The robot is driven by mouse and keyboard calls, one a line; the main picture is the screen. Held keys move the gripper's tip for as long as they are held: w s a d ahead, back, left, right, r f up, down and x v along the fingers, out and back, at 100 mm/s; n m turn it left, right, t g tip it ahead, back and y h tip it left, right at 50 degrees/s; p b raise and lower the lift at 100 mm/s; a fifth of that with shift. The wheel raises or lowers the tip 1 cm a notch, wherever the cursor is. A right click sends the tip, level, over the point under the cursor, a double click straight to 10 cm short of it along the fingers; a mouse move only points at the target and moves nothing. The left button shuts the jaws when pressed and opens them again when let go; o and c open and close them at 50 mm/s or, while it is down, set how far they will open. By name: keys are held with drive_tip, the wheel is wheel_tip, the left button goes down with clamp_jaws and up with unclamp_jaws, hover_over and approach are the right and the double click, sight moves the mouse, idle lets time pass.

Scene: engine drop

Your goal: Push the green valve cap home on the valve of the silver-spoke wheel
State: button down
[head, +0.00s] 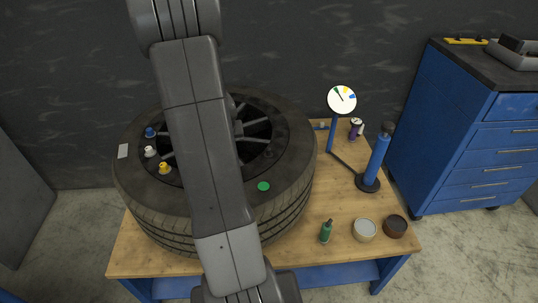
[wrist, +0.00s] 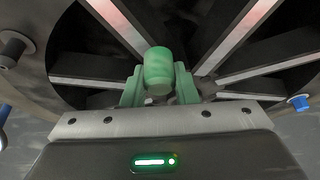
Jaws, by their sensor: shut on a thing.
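The green valve cap (wrist: 158,70) is held between the two green fingers of my gripper (wrist: 159,88) in the wrist view. It stands out in front of the wheel's silver-edged spokes (wrist: 232,42). The wheel (head: 292,178) lies flat on the wooden bench in the head view, with my arm across its middle. My gripper is hidden in the head view. A dark rounded stub (wrist: 14,45) shows at the left of the wrist view; I cannot tell whether it is the valve. No contact between cap and valve is visible.
Blue (head: 150,132), white (head: 150,151) and yellow (head: 164,168) caps stand on the wheel's left side. A green disc (head: 263,186) lies on the tyre. A blue pump (head: 376,160) with a gauge (head: 342,99), a green bottle (head: 326,232) and two round tins stand at the bench's right.

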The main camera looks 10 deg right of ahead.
drive_tip(key=shift+s+f, duration=0.5)
drive_tip(key=shift+f, duration=0.2)
drive_tip(key=shift+w+r+p, duration=0.15)
drive_tip(key=shift+r+p, duration=0.35)
drive_tip(key=shift+p, duration=0.2)
drive_tip(key=shift+m, duration=0.4)
drive_tip(key=d+r+p, duration=0.3)
drive_tip(key=shift+d+r, duration=0.15)
drive_tip(key=shift+r, duration=0.25)
drive_tip(key=s+d+r+m+h+p, duration=0.1)
drive_tip(key=s+d+r+m+p, duration=0.1)
drive_tip(key=d+r+p, duration=0.3)
drive_tip(key=s+d+r, duration=0.1)
drive_tip(key=d, duration=0.3)
drive_tip(key=shift+s+d+r, duration=0.15)
drive_tip(key=shift+d+r, duration=0.15)
drive_tip(key=shift+d, duration=0.1)
drive_tip(key=shift+f, duration=0.1)
wheel_tip(320, 180, down, 5)
drive_tip(key=b, duration=0.5)
drive_tip(key=shift+f, duration=0.15)
drive_tip(key=shift+f, duration=0.25)
